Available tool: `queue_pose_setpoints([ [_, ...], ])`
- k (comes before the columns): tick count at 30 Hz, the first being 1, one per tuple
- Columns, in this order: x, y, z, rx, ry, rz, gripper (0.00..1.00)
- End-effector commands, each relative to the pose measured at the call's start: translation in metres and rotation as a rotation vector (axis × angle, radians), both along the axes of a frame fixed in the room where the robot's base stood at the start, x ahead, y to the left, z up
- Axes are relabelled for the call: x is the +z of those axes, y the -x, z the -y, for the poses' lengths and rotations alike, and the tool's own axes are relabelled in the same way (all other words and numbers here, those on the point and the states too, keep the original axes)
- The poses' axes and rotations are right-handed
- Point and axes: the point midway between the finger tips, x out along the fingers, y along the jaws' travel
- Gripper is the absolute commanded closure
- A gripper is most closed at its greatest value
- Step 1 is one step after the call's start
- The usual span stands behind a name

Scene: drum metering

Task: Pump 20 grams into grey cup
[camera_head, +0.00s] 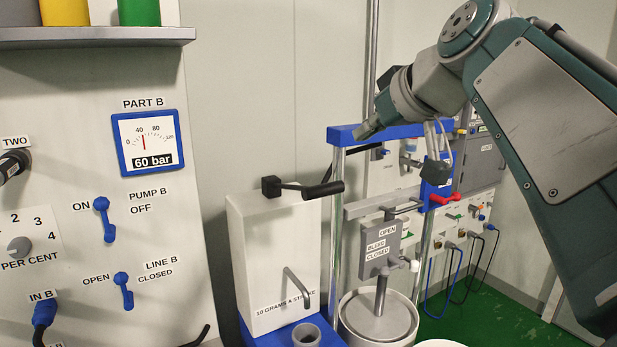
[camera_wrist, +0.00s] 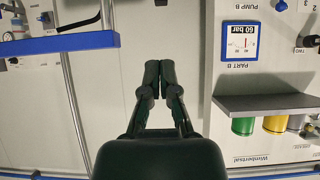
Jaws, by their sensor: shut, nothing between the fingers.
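The white metering pump (camera_head: 275,265), lettered "10 GRAMS A STROKE", stands left of centre in the head view. Its lever has a black grip (camera_head: 323,189) pointing right near the pump's top. A bent grey spout (camera_head: 300,288) comes out of its front. The grey cup (camera_head: 306,336) stands on a blue base below the spout, cut by the lower picture edge; its contents cannot be made out. My gripper (camera_head: 364,131) is above and right of the lever, apart from it, by the blue crossbar. In the wrist view my gripper (camera_wrist: 160,68) is shut and empty.
The blue crossbar (camera_head: 390,132) on metal posts stands over a drum (camera_head: 378,318). A valve box (camera_head: 381,247) reads OPEN, BLEED, CLOSED. The left panel has a gauge (camera_head: 150,142) at 60 bar. A shelf (camera_head: 95,36) holds coloured containers. Green floor lies right.

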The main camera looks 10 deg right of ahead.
Motion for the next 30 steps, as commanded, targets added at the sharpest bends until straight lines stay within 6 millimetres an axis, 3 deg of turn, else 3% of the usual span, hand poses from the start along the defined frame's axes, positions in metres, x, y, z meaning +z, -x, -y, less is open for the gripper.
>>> queue_pose_setpoints([
  [6, -0.002, -0.001, -0.001, 0.001, 0.001, -0.001, 1.00],
  [11, -0.011, -0.015, -0.006, 0.003, 0.000, -0.002, 1.00],
  [24, -0.058, -0.080, -0.027, 0.003, 0.000, -0.003, 1.00],
  [30, -0.085, -0.084, -0.028, 0.000, -0.001, -0.001, 1.00],
])
